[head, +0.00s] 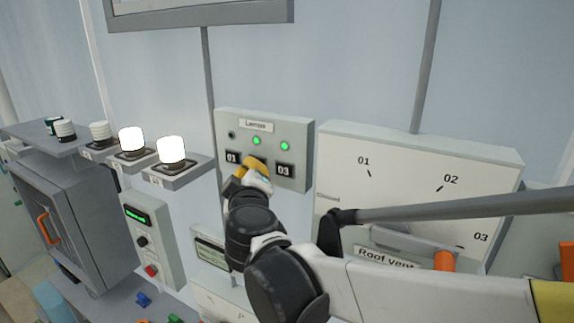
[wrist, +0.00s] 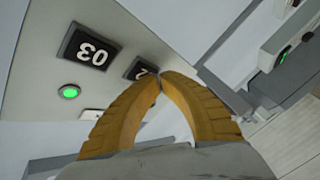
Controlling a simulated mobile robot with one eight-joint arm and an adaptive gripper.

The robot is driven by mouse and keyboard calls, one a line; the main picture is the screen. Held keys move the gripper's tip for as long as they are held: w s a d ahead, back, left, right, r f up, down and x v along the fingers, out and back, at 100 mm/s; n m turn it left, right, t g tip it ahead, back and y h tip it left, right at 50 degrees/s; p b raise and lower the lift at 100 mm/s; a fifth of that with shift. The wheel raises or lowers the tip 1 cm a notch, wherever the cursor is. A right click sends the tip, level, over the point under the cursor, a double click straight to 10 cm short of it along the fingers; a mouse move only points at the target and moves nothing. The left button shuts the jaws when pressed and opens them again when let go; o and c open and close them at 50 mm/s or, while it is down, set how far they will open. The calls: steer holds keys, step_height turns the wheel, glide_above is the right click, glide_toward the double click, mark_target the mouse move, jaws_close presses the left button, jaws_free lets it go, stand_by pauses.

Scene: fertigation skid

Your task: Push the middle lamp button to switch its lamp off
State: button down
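The lamp panel (head: 224,131) is a pale box on the wall, labelled "Lamps". Its dark buttons include 01 (head: 233,157) at left and 03 (head: 284,170) at right. The middle button (wrist: 140,67) is largely hidden by my gripper in the head view and partly behind the fingertips in the wrist view. The left indicator (head: 232,135) is dark; the middle indicator (head: 256,141) and right indicator (head: 285,146) glow green. My gripper (wrist: 160,78) has yellow fingers with tips together and nothing between them, at the middle button; I cannot tell whether they touch it.
Two lit white lamps (head: 131,141) (head: 171,150) stand on shelves at left, near an unlit lamp (head: 100,132). A roof vent panel (head: 400,165) with a grey lever adjoins on the right. A box with a green display (head: 138,216) sits below the lamps.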

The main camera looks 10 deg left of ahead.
steer(key=shift+w, duration=0.15)
stand_by(0.4)
steer(key=shift+s+a, duration=0.15)
steer(key=shift+s, duration=0.4)
steer(key=shift+s+a, duration=0.4)
steer(key=shift+s, duration=0.5)
steer(key=shift+s+a, duration=0.35)
steer(key=shift+s, duration=0.6)
steer(key=shift+s+a, duration=0.4)
steer(key=shift+s, duration=0.5)
steer(key=shift+f, duration=0.1)
